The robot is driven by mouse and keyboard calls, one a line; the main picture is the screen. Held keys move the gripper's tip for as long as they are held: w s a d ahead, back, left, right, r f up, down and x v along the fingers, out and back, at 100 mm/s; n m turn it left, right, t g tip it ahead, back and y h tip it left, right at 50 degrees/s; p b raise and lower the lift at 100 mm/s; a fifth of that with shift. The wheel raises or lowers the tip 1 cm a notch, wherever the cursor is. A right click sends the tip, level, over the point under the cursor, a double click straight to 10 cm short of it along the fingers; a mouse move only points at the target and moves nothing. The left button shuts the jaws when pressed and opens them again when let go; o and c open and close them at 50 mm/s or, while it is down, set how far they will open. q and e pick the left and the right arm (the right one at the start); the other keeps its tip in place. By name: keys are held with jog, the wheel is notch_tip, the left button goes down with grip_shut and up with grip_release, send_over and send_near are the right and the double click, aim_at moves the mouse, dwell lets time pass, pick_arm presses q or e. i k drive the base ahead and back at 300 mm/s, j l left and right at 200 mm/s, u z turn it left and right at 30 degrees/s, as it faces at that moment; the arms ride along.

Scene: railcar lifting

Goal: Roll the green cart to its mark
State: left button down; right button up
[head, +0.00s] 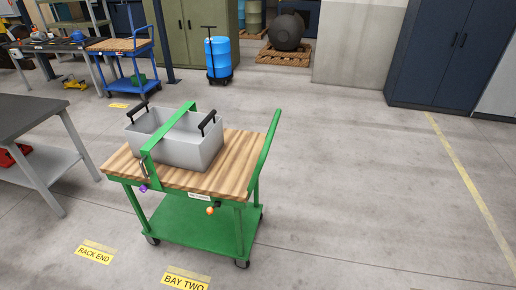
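The green cart (193,227) stands upright on its wheels in the lower middle of the head view. It has a wooden top (230,182), a lower green shelf and a green push handle (267,150) at its right. A grey bin (193,151) with black handles sits on the top under a green strap (165,140). Floor labels in front of the cart read RACK END (95,254) and BAY TWO (186,280). The cart stands just behind the BAY TWO label. Neither of my grippers is in view.
A grey workbench (45,120) stands close at the left. A blue cart (120,50), a blue drum (218,56) and a green cabinet (186,30) are at the back. A dark blue cabinet (450,50) is at the back right. The floor right of the cart is clear.

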aim_at(182, 218)
jog(key=k+l, duration=0.1)
jog(key=l, duration=0.25)
jog(key=i+l+u, duration=0.65)
jog(key=i, duration=0.15)
jog(key=j, duration=0.1)
